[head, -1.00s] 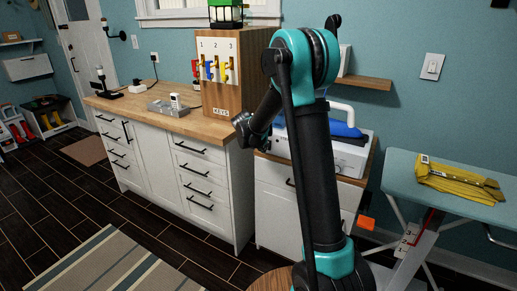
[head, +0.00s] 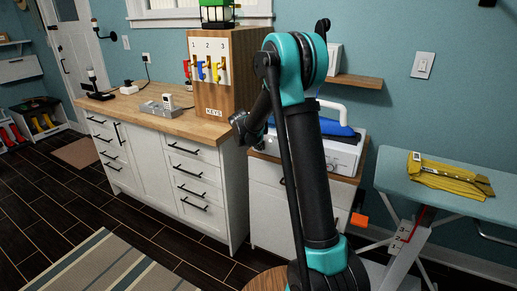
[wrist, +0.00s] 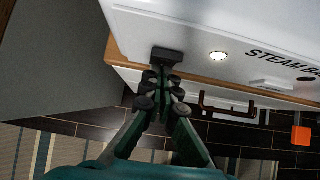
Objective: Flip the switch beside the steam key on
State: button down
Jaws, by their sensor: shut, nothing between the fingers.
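The white steam base (head: 346,150) stands on the low cabinet behind my arm in the head view, with a blue and white iron on it. In the wrist view the white steam base (wrist: 215,25) shows lettering starting "STEAM BA". A round pale button or lamp (wrist: 219,56) sits on its face. A small white raised piece (wrist: 272,85) and a dark oval (wrist: 306,79) lie below the lettering; I cannot tell which is the switch or its position. My gripper (wrist: 167,57) is shut and empty, its dark tips left of the round button. Contact is unclear.
A wooden key cabinet (head: 225,95) with numbered hooks stands on the counter (head: 150,115). A wall switch plate (head: 423,64) is at upper right. An ironing board (head: 400,185) with yellow cloth (head: 450,178) stands right. A dark drawer handle (wrist: 228,107) lies below the steam base.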

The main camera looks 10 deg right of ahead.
jog(key=shift+r, duration=0.1)
jog(key=shift+r, duration=0.7)
